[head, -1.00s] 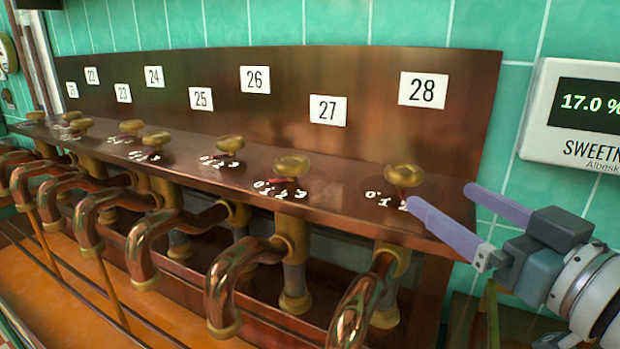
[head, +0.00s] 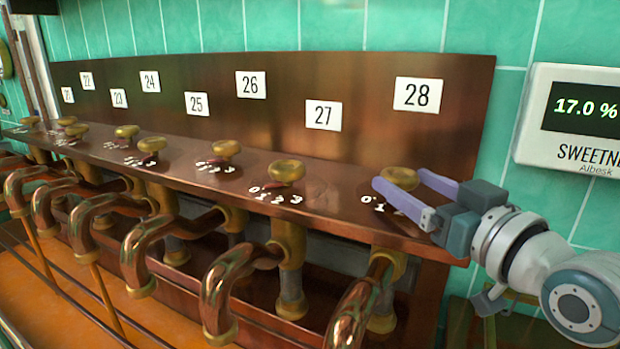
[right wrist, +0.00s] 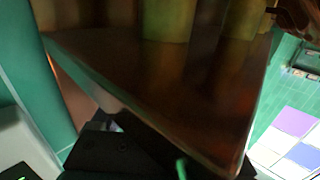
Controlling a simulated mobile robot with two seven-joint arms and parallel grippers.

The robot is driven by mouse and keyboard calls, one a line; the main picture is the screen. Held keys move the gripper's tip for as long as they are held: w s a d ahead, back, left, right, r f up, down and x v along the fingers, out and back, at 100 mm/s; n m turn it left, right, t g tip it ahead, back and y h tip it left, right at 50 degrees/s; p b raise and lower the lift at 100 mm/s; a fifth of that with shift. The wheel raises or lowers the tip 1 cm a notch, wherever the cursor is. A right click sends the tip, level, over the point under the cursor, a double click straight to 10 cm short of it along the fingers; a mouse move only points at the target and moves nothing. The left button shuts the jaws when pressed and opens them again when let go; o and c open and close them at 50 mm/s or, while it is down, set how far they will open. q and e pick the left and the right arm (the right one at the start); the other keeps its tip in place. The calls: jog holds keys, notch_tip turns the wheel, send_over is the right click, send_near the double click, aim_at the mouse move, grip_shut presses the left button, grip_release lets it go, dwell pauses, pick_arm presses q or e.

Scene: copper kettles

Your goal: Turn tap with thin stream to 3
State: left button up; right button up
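A row of copper taps with brass knobs and 0 to 3 marks runs along a copper ledge (head: 330,205) in the head view. Streams fall from two taps at the left, a left stream (head: 40,247) and a right stream (head: 107,300); I cannot tell for sure which is thinner. My right gripper (head: 400,180) is open at the far right tap, its fingers on either side of the brass knob (head: 400,176) under label 28 (head: 418,95). The fingers partly hide that tap's marks, and I cannot tell if they touch the knob. My left gripper is out of view.
A sweetness display (head: 580,110) reading 17.0 % hangs on the green tiled wall at the right. An upright copper panel (head: 460,120) stands behind the knobs. The ledge (right wrist: 170,90) fills much of the right wrist view, close to the camera.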

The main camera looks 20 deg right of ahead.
jog(key=c, duration=1)
jog(key=shift+d+f+n+y+b, duration=0.15)
jog(key=shift+n+y+b, duration=0.25)
jog(key=shift+y+b, duration=0.2)
jog(key=shift+d+f+n+y+b, duration=0.1)
jog(key=shift+n+y+b, duration=0.3)
jog(key=shift+y+b, duration=0.15)
jog(key=n+y+b, duration=0.1)
jog(key=y+b, duration=0.1)
jog(key=b, duration=0.1)
jog(key=n+g+y+b, duration=0.1)
jog(key=y+b, duration=0.1)
jog(key=b, duration=0.2)
jog(key=n+g+y+b, duration=0.1)
jog(key=n+y+b, duration=0.1)
jog(key=b, duration=0.1)
jog(key=shift+w+d, duration=0.15)
jog(key=shift+d, duration=0.25)
jog(key=shift+r+n+y+b, duration=0.25)
jog(key=shift+y+b, duration=0.3)
jog(key=shift+b, duration=0.5)
jog(key=o, duration=1.4)
jog(key=shift+c, duration=0.2)
